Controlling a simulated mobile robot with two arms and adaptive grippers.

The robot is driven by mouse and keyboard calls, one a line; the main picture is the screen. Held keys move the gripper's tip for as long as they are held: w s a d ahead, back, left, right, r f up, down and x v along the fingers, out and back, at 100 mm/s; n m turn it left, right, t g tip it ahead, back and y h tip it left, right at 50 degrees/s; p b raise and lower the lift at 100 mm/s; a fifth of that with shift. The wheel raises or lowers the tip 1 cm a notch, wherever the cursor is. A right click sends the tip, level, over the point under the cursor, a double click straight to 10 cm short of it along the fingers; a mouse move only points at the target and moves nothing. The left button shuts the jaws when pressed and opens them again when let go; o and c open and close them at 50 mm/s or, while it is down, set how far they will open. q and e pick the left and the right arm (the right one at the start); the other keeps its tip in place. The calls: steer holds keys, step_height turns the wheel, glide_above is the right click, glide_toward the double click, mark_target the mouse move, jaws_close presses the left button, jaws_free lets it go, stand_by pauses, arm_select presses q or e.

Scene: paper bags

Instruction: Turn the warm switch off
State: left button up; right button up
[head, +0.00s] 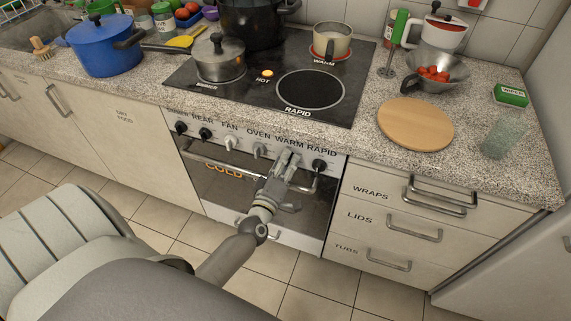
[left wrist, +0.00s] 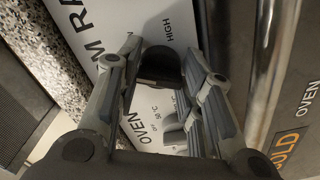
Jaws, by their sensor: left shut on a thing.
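The control panel (head: 215,139) on the oven front carries a row of knobs with printed labels. My left gripper (head: 287,160) is at the panel under the label WARM and hides the warm knob in the head view. In the left wrist view, the dark warm knob (left wrist: 160,68) is between the fingers of my left gripper (left wrist: 165,80), which is shut on it. The knob's pointer is hard to make out. The warm plate (head: 315,57) has a red ring and a cream pot (head: 332,38) stands on it. My right gripper is not in view.
The rapid knob (head: 319,165) is close on the right and the pale oven knob (head: 259,150) close on the left. The oven handle bar (head: 222,167) runs just below the panel. A steel pan (head: 219,62) and a round board (head: 414,124) are above.

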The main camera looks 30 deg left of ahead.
arm_select(q)
steer(key=n+b, duration=0.1)
steer(key=n, duration=0.4)
steer(key=shift+n, duration=0.4)
stand_by(0.3)
steer(key=o, duration=1)
steer(key=shift+o, duration=0.2)
steer(key=shift+s, duration=0.15)
steer(key=v, duration=1.2)
